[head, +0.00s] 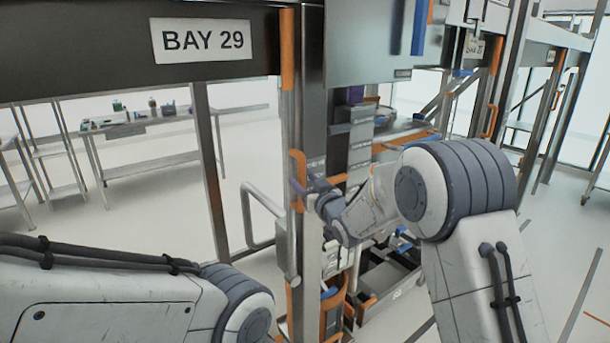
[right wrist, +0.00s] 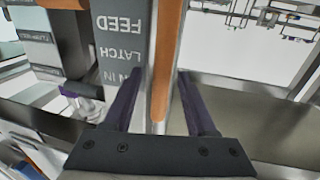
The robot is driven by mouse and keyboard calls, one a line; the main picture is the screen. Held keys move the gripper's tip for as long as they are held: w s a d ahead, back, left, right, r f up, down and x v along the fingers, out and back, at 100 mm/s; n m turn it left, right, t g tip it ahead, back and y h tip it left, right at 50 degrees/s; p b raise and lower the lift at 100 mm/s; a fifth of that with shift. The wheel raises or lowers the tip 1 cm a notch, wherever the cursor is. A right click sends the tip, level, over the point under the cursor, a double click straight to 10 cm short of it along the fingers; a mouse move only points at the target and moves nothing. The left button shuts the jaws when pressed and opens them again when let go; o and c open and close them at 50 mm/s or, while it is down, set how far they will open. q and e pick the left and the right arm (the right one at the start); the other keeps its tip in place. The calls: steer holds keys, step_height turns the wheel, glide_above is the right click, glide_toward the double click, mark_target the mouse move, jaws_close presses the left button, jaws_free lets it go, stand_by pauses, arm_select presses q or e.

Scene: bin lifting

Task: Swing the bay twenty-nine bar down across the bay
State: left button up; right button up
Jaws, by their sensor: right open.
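The BAY 29 sign (head: 202,40) is on a dark beam at the top left of the head view. Beside it a grey metal post carries an orange strip (head: 287,50) and, lower, an orange handle (head: 297,168). My right gripper (head: 303,190) is at this lower handle, partly hidden by its own wrist. In the right wrist view its two purple fingers (right wrist: 160,90) are apart, with an orange strip (right wrist: 166,60) running between them; contact cannot be told. I cannot tell which part is the swinging bar. My left gripper is out of view; only my left arm shows.
A grey bent tube (head: 264,212) stands out left of the post. A label plate (right wrist: 122,45) reading FEED and LATCH is beside the orange strip. A steel table (head: 150,158) with small items stands behind. Another bay frame (head: 560,85) is at right.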

steer(key=shift+w+a, duration=0.35)
steer(key=shift+w, duration=0.2)
jaws_close()
stand_by(1.0)
